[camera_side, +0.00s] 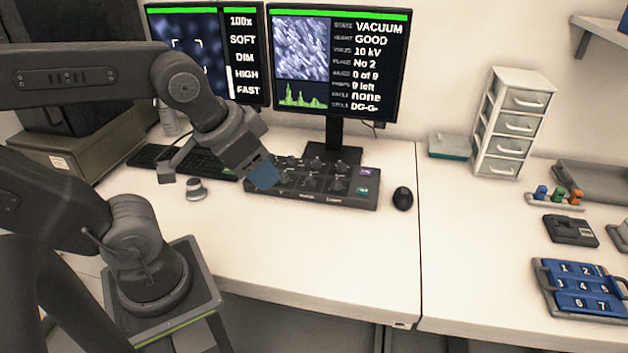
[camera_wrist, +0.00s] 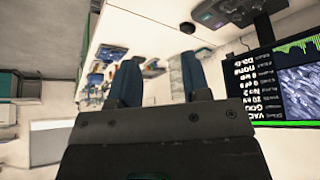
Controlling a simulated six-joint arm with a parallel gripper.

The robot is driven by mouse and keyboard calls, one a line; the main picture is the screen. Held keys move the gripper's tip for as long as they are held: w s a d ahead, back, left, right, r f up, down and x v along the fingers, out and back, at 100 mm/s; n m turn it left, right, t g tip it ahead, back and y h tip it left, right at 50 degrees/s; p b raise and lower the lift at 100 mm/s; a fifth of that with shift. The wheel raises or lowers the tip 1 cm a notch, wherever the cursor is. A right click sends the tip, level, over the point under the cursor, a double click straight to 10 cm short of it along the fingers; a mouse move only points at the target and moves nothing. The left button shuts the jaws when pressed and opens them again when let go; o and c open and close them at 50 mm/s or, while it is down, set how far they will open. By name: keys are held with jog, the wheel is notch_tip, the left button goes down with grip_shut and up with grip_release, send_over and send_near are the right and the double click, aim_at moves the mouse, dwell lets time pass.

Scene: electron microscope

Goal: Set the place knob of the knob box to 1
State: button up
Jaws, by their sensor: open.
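The knob box (camera_side: 315,199) is a dark, low panel with several black knobs, standing on the desk in front of the right monitor. Which knob is the place knob, and where it points, is too small to tell. Part of the box also shows at the top of the wrist view (camera_wrist: 240,12). My gripper (camera_side: 263,174) has blue fingertips and overlaps the left end of the box in the side view; I see no contact. In the wrist view my gripper (camera_wrist: 160,80) has its two fingers apart with nothing between them.
The right monitor (camera_side: 338,62) has a line that appears to read No 2. A keyboard (camera_side: 185,160) and small round grey device (camera_side: 196,190) lie left of the box, a mouse (camera_side: 403,198) right. A drawer tower (camera_side: 513,122) stands farther right. The front desk is clear.

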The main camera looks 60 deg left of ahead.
jog(key=shift+o, duration=0.8)
jog(key=shift+w+a+r, duration=0.1)
jog(key=shift+o, duration=0.6)
jog(key=w+a+r+n, duration=0.1)
jog(key=w+a+r, duration=0.1)
jog(key=w, duration=0.3)
jog(key=shift+w+a+g+y, duration=0.3)
jog(key=shift+w+a+g, duration=0.1)
jog(key=shift+a, duration=0.25)
jog(key=w+a+f+n+g, duration=0.1)
jog(key=w+a+n+g, duration=0.15)
jog(key=w+a, duration=1.15)
jog(key=w+a+f+n+g, duration=0.1)
jog(key=a+f, duration=0.2)
jog(key=a, duration=0.4)
jog(key=w+a+f+n, duration=0.1)
jog(key=w+a+f, duration=0.15)
jog(key=a, duration=0.45)
jog(key=s+a+f+n+g, duration=0.1)
jog(key=s+a+f+n, duration=0.15)
jog(key=a+f, duration=1)
jog(key=shift+m, duration=0.5)
jog(key=f, duration=0.8)
jog(key=a+f, duration=0.1)
jog(key=f, duration=0.3)
jog(key=shift+f, duration=0.3)
jog(key=shift+d, duration=0.1)
